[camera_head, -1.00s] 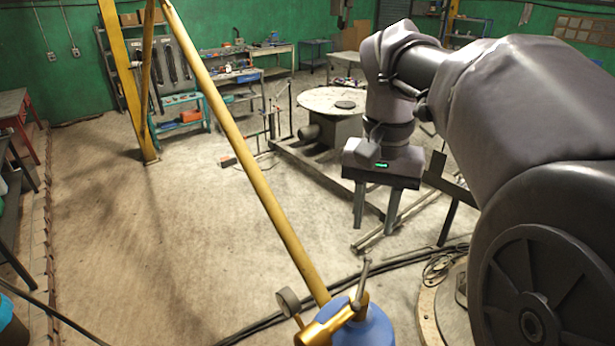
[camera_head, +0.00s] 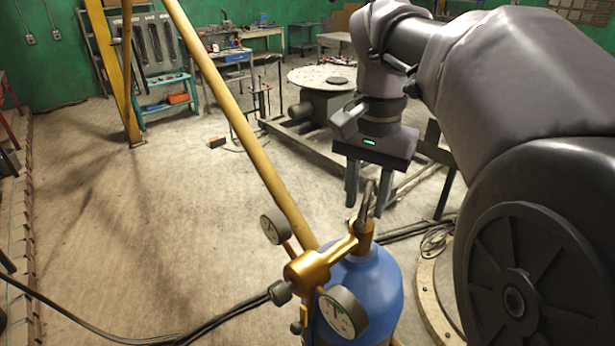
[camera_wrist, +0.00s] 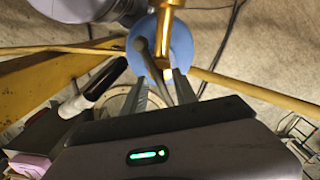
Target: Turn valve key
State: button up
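A blue gas cylinder (camera_head: 375,285) stands at the bottom centre of the head view, with a brass valve and regulator (camera_head: 318,265) on top. The grey valve key (camera_head: 368,203) sticks up from the brass valve. My gripper (camera_head: 367,212) hangs over the cylinder, pointing down, its two fingers apart. In the head view the key overlaps the gap between the fingers. In the wrist view, the key (camera_wrist: 157,62) shows just past and between the fingertips (camera_wrist: 161,78), over the blue cylinder top (camera_wrist: 180,48). I cannot tell whether either finger touches it.
Two round gauges, one at the left (camera_head: 275,226) and one at the front (camera_head: 343,312), stick out from the regulator. A yellow boom (camera_head: 235,115) slants down behind the cylinder. Black hoses (camera_head: 225,318) run left from the regulator. The floor at left is clear.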

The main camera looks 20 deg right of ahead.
jog(key=shift+f, duration=1)
grip_shut()
jog(key=shift+m, duration=2.9)
grip_release()
